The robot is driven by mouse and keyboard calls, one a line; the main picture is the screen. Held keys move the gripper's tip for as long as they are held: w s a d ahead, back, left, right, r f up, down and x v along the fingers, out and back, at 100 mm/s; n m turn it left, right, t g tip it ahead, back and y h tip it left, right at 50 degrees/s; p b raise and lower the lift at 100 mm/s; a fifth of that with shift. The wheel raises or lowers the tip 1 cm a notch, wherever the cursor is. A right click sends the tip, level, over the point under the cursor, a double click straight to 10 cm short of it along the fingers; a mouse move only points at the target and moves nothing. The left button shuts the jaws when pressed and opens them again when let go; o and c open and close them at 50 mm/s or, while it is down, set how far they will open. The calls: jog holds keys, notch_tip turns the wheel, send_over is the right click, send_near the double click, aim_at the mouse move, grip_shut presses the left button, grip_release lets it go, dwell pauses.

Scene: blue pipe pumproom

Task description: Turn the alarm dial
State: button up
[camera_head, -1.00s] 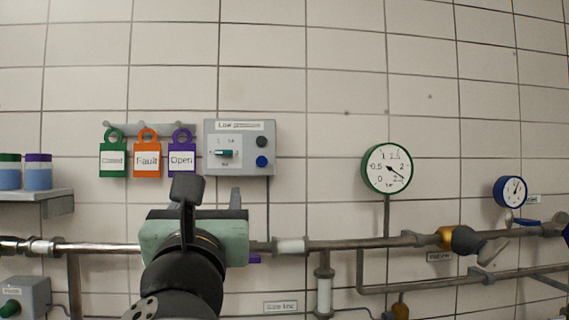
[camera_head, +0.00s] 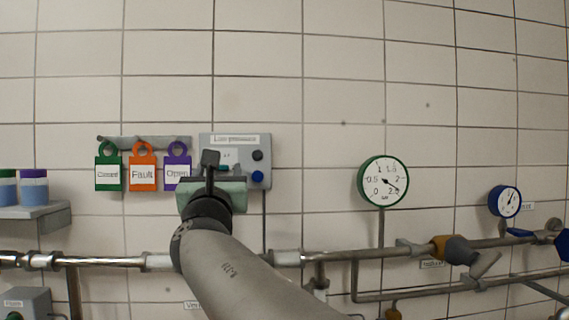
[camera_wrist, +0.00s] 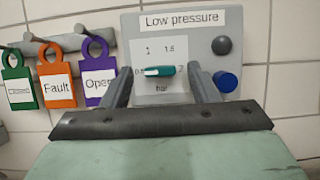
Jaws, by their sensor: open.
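The alarm dial is a small teal knob (camera_wrist: 160,71) on a grey box labelled "Low pressure" (camera_wrist: 190,20). It lies nearly level, among the scale marks on a pale plate. In the head view the alarm box (camera_head: 262,146) is on the wall, and my gripper hides its dial. My gripper (camera_wrist: 156,84) is open, and its two fingers show on either side of the dial in the wrist view. I cannot tell how far the fingertips are from the panel. In the head view my gripper (camera_head: 212,182) is in front of the box's lower left part.
Right of the dial are a black button (camera_wrist: 221,45) and a blue button (camera_wrist: 225,82). Green (camera_head: 108,174), orange (camera_head: 143,174) and purple (camera_head: 177,174) tags hang left of the box. A green-rimmed gauge (camera_head: 383,181) and pipes (camera_head: 340,256) are to the right and below.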

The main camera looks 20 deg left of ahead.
jog(key=shift+w+a+r, duration=0.1)
jog(key=shift+w+a, duration=0.05)
jog(key=shift+w, duration=0.1)
jog(key=c, duration=1)
